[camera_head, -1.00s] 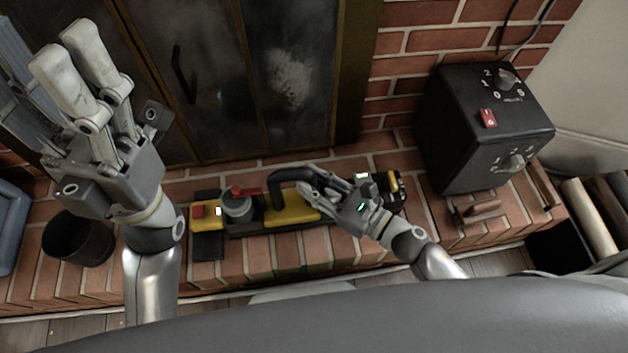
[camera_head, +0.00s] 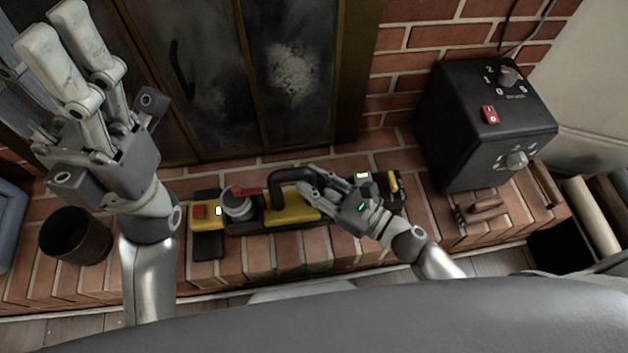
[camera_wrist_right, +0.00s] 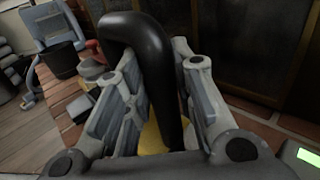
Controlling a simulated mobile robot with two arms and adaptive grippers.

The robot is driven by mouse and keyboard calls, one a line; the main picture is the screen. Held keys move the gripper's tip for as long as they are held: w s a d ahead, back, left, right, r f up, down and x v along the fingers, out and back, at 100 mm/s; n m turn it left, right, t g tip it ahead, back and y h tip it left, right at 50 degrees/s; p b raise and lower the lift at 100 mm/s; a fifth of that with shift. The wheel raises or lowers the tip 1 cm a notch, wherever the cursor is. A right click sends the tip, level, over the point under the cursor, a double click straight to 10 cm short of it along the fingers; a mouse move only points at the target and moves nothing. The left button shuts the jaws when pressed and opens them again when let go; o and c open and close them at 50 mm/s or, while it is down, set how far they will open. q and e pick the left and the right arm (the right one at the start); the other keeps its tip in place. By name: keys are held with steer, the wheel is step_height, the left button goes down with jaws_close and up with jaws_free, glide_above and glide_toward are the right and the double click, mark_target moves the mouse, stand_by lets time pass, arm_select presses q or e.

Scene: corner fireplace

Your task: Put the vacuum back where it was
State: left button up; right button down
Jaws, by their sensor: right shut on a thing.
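The vacuum (camera_head: 290,211) is yellow and black with a red lever and a curved black handle. It lies along the brick hearth ledge in front of the dark glass doors. My right gripper (camera_head: 312,190) is shut on the black handle, which also shows between the fingers in the right wrist view (camera_wrist_right: 155,70). Whether the vacuum's underside touches the bricks cannot be told. My left gripper (camera_head: 60,45) is raised at the upper left, its fingers apart and with nothing visible between them.
A black box with dials (camera_head: 487,125) stands on the ledge to the right, with a small wooden-handled tool (camera_head: 485,207) in front of it. A dark bucket (camera_head: 76,237) stands at the left. Logs (camera_head: 592,215) lie at the far right. The hearth's front edge drops to a wood floor.

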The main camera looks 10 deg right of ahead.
steer(key=shift+r, duration=0.1)
steer(key=c, duration=1.1)
jaws_free()
steer(key=shift+c, duration=0.2)
steer(key=shift+f, duration=0.25)
steer(key=v, duration=1.2)
steer(key=shift+r, duration=0.2)
